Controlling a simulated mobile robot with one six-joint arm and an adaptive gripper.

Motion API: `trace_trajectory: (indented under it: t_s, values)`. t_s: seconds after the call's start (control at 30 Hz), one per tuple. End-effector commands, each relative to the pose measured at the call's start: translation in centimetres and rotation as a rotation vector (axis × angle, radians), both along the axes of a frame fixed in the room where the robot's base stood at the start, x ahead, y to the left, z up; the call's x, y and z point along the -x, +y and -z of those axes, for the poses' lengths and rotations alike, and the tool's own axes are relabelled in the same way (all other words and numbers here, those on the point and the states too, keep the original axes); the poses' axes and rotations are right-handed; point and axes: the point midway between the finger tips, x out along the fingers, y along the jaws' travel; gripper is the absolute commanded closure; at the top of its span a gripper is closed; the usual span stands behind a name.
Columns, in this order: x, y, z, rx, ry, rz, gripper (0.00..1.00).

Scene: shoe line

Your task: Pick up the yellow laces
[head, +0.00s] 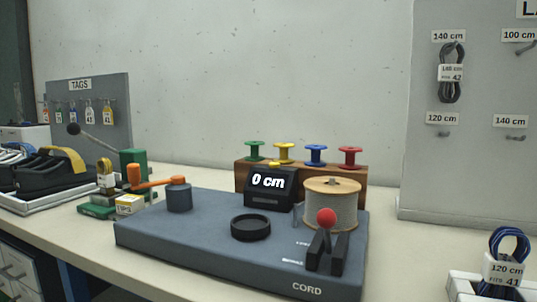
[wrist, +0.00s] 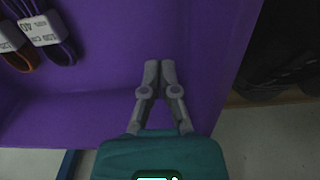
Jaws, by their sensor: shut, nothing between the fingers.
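I cannot make out yellow laces for certain in either view. In the wrist view my gripper (wrist: 159,75) is shut and empty, with its fingertips together over a purple bin (wrist: 100,105). Two bundles of laces lie in the bin's upper left corner, apart from my gripper. One is dark blue or purple with a white tag (wrist: 42,28), the other orange-brown with a white tag (wrist: 8,38). In the head view a small yellowish looped bundle with a white label (head: 105,178) stands by the green device; I cannot tell if it is laces. My gripper is not in the head view.
In the head view a grey cord station (head: 200,235) bears a cord spool (head: 332,205) and a red-knobbed lever (head: 326,218). Dark laces (head: 453,75) hang on the right panel, and blue laces (head: 508,245) stand at lower right. Shoes (head: 45,175) sit on the left.

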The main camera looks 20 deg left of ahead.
Motion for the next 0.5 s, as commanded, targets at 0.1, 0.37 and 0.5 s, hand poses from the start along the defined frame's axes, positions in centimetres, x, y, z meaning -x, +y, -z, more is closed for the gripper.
trace_trajectory:
  t_s: [0.1,0.37,0.5]
  values:
    - [0.0,0.0,-2.0,0.0,0.0,0.0,1.0]
    - [0.0,0.0,-6.8,0.0,0.0,0.0,1.0]
    - [0.0,0.0,-9.4,0.0,0.0,0.0,1.0]
